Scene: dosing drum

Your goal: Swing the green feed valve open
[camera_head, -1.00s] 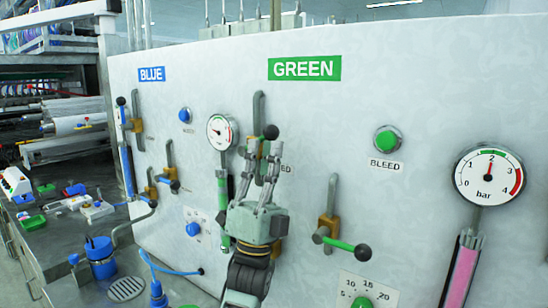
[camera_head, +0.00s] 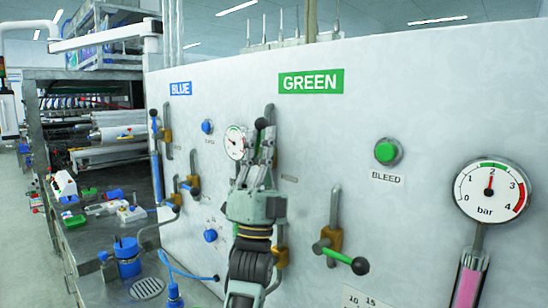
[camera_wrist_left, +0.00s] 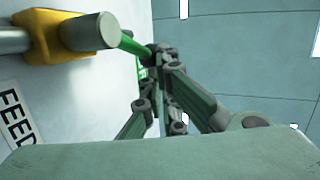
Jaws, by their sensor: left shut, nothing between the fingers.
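The green feed valve shows in the left wrist view as a yellow body (camera_wrist_left: 75,34) with a short green lever (camera_wrist_left: 131,44), beside a FEED label (camera_wrist_left: 14,115). In the head view its black knob (camera_head: 261,123) shows under the GREEN sign, and the valve body is mostly hidden behind my gripper. My left gripper (camera_head: 265,137) is shut and empty, with its fingertips close to the knob. In the left wrist view the fingertips (camera_wrist_left: 160,58) meet at the lever's far end; I cannot tell whether they touch it. My right gripper is not in view.
A second green-handled valve (camera_head: 329,241) sits lower right on the white panel (camera_head: 420,130). A green bleed button (camera_head: 387,152) and a pressure gauge (camera_head: 492,190) are at the right. Blue-side valves and a cluttered bench (camera_head: 95,240) lie at the left.

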